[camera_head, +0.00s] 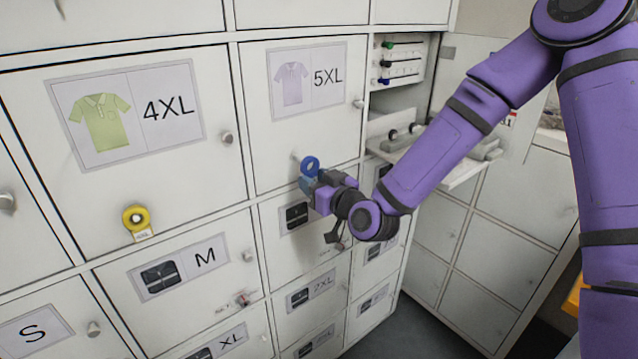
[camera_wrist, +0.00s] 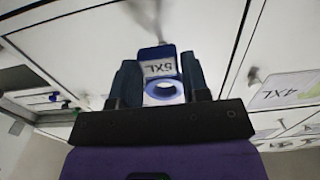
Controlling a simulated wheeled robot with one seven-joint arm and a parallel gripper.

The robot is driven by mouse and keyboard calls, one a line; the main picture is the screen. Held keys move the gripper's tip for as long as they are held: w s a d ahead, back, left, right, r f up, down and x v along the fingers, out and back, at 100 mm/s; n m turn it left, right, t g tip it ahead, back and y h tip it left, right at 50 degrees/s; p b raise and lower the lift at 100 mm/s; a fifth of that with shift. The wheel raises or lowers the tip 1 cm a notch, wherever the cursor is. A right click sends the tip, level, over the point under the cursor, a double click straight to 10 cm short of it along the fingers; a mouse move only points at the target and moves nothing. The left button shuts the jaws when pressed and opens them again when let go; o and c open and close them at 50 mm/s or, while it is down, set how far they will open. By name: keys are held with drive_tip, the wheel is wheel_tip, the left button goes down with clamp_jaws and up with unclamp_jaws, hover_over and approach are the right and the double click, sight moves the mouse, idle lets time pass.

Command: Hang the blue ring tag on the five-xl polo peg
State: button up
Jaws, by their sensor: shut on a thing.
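The blue ring tag (camera_head: 316,160) is in my gripper (camera_head: 313,186), in front of the lower part of the 5XL polo door (camera_head: 311,132). In the wrist view, the tag's 5XL plate (camera_wrist: 158,67) and ring sit between my gripper's two fingers (camera_wrist: 161,85). The fingers are shut on it. The 5XL polo peg (camera_head: 296,158) shows just left of the ring in the head view.
A yellow ring tag (camera_head: 136,224) hangs low on the 4XL polo door (camera_head: 200,165). Knobs stick out from the doors, one on the 5XL door (camera_head: 358,103). An open shelf (camera_head: 465,175) with small items is behind my arm. The space before the 4XL door is clear.

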drive_tip(key=shift+f+x, duration=0.2)
drive_tip(key=shift+x, duration=1.1)
drive_tip(key=shift+f+x, duration=0.15)
drive_tip(key=shift+x, duration=1.15)
drive_tip(key=o, duration=1)
